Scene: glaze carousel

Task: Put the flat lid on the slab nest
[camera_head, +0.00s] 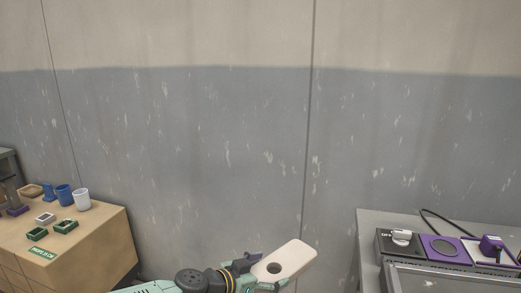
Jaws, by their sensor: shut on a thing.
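My gripper (262,272) is at the bottom middle, shut on a pale cream flat piece with rounded corners and a dark round spot, which looks like the flat lid (293,259). The lid is held out in the air, tilted up to the right, in front of the grey wall. I cannot pick out the slab nest for certain. A purple square plate with a grey disc (444,246) is on the right-hand bench, apart from the lid.
The grey bench (375,222) at right also bears a dark box with a white knob (401,237), a purple device (491,243) and a black cable. A tan cabinet (105,236) at left holds blue cups, a white cup (82,200) and small green trays. Between them is open space.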

